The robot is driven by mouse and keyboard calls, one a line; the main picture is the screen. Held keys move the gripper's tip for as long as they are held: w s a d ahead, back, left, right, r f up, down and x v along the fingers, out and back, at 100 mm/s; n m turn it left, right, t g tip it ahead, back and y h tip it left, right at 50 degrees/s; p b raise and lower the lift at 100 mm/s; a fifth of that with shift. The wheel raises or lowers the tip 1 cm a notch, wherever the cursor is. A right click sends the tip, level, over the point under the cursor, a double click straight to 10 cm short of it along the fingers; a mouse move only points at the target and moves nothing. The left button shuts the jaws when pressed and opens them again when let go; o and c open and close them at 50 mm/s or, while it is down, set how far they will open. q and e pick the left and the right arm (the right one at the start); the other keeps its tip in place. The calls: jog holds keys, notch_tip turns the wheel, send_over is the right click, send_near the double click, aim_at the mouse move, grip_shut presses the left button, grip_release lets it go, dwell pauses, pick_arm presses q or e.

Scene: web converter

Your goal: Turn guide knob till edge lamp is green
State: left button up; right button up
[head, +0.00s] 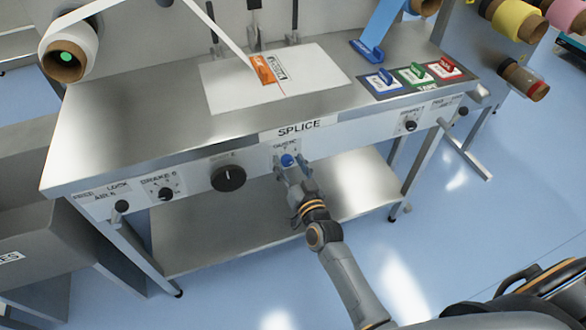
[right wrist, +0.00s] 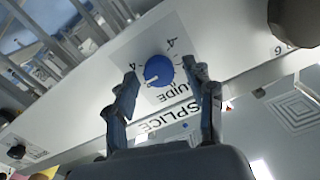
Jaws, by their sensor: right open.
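The guide knob is a small blue knob (head: 287,160) on the front panel of the steel table, under the SPLICE label. In the right wrist view the blue knob (right wrist: 158,71) sits on a white plate marked GUIDE with a scale. My right gripper (head: 291,172) is at the knob; in the wrist view its two fingers (right wrist: 161,82) stand apart, one to each side of the knob. I cannot tell whether they touch it. I cannot make out a lit edge lamp in either view. My left gripper is out of view.
A large black knob (head: 228,178) and a BRAKE knob (head: 166,194) are to the left on the panel; another small knob (head: 411,126) is to the right. The tabletop (head: 150,125) holds a white splice plate (head: 225,90) and tape dispensers. A lower shelf (head: 240,215) lies below.

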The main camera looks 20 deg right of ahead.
jog(key=s, duration=1.2)
jog(key=shift+d, duration=0.15)
jog(key=shift+w, duration=0.1)
dwell(0.4)
jog(key=s+a+f+n+g+y, duration=0.15)
jog(key=s+f+g, duration=0.3)
jog(key=f, duration=0.95)
jog(key=s+f+n+g, duration=0.2)
jog(key=s+f+g, duration=0.3)
jog(key=f, duration=0.9)
jog(key=s+d+f+g, duration=0.2)
jog(key=s+f, duration=0.3)
jog(key=s, duration=0.4)
jog(key=s+d+f+n+g+h+p, duration=0.1)
jog(key=s+d+f+g, duration=0.2)
jog(key=s+f, duration=0.3)
jog(key=s+d+f+g+h, duration=0.1)
jog(key=s+f, duration=0.5)
jog(key=s, duration=0.8)
jog(key=shift+d+g+p, duration=0.35)
jog(key=shift+d+g, duration=0.4)
